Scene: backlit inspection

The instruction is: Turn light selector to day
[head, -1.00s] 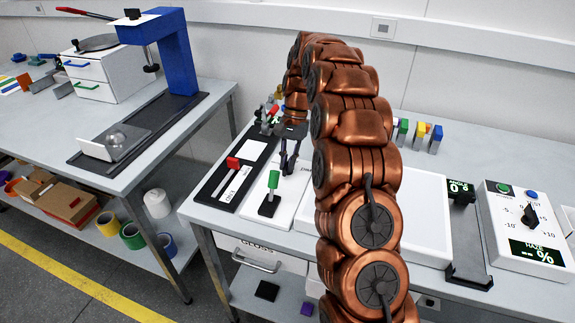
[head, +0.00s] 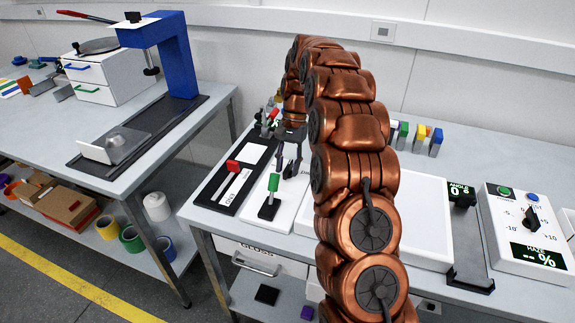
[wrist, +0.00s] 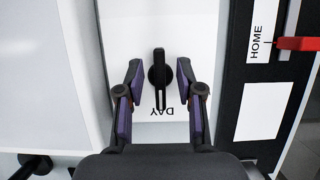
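The light selector, a black knob with a long bar handle (wrist: 158,76), sits on a white panel (wrist: 175,25) in the wrist view. Its bar lies nearly up and down in the picture, its lower end near the upside-down word DAY (wrist: 162,111). My gripper (wrist: 162,86) is open, one purple-sided finger on each side of the knob, with a visible gap on both sides. In the head view my gripper (head: 290,165) hangs low over the same panel, and its fingers and my arm hide much of the selector.
A green-handled lever (head: 273,183) stands close in front of my gripper. A red-handled lever (head: 232,165) is on a black panel to the left, marked HOME in the wrist view. A white box with a dial (head: 532,218) stands at the right.

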